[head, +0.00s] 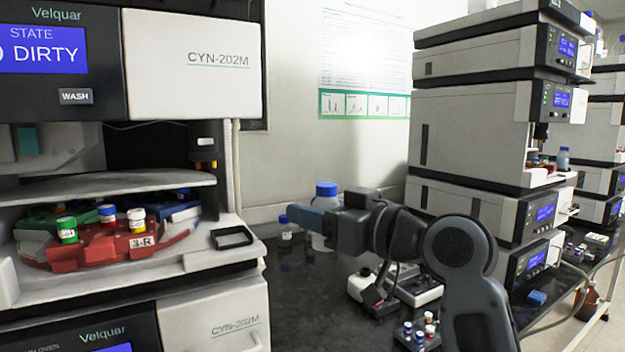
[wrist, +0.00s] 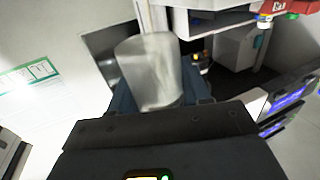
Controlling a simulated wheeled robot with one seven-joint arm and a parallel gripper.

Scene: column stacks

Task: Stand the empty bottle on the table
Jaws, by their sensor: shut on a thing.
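The bottle (head: 326,189) has a blue cap and a pale, translucent body. In the head view its cap shows above my gripper (head: 303,217) and its lower body shows below. My gripper is shut on the bottle, its blue fingers on either side of the body. In the wrist view, which is roughly upside down, the pale bottle body (wrist: 148,68) sits between the fingers, and its cap is hidden. The bottle looks about upright in the head view. I cannot tell whether its base touches the dark table (head: 295,320). No liquid shows inside.
A smaller blue-capped bottle (head: 285,230) stands just left of my gripper. The analyser with a vial carousel (head: 110,245) is at left, stacked instruments (head: 470,130) at right. A small white device (head: 365,290) and a vial rack (head: 415,335) sit under my arm. The front-left tabletop is clear.

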